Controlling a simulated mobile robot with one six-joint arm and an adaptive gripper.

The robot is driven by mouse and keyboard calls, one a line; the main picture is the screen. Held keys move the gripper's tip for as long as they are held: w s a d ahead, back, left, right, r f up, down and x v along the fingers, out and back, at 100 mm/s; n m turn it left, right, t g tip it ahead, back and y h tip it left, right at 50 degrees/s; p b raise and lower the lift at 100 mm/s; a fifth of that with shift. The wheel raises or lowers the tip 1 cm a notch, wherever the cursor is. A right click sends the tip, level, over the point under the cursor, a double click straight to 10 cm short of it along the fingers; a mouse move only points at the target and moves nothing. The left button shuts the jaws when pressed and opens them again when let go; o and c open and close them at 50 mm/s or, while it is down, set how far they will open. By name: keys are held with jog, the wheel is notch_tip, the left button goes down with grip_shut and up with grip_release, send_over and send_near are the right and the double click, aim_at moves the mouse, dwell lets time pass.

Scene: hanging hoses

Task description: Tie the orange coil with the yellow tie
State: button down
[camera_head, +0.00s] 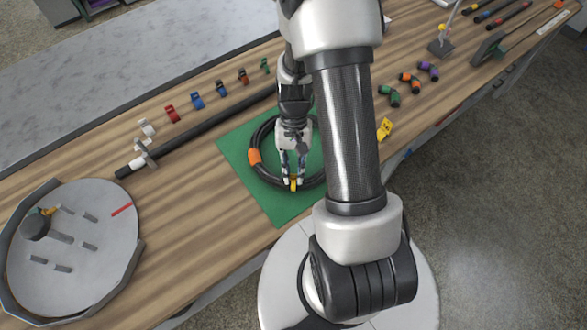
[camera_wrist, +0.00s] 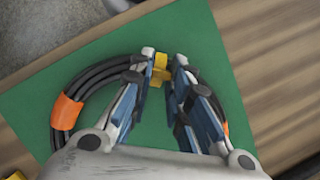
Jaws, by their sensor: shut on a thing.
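A black hose coil (camera_head: 261,171) with an orange band (camera_head: 254,156) lies on a green mat (camera_head: 240,171). In the wrist view the coil (camera_wrist: 92,78) shows the orange band (camera_wrist: 67,111) at its left and a second orange patch (camera_wrist: 226,129) at the right, partly hidden by a finger. My gripper (camera_head: 292,181) points down at the near side of the coil and is shut on the yellow tie (camera_head: 293,185). In the wrist view the yellow tie (camera_wrist: 160,70) sits between the fingertips, over the coil's strands. I cannot tell whether it wraps around them. My arm hides the coil's right part.
Several coloured clips, including a red one (camera_head: 172,114) and a blue one (camera_head: 197,100), stand behind a long black bar (camera_head: 205,130). A grey round tray (camera_head: 75,250) is at the left. A yellow piece (camera_head: 384,128) and several elbow fittings lie right of my arm.

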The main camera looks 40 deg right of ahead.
jog(key=shift+f+b, duration=0.35)
jog(key=shift+f, duration=0.1)
dwell(0.3)
jog(key=c, duration=1.4)
grip_release()
jog(key=v, duration=1.2)
jog(key=shift+r, duration=0.1)
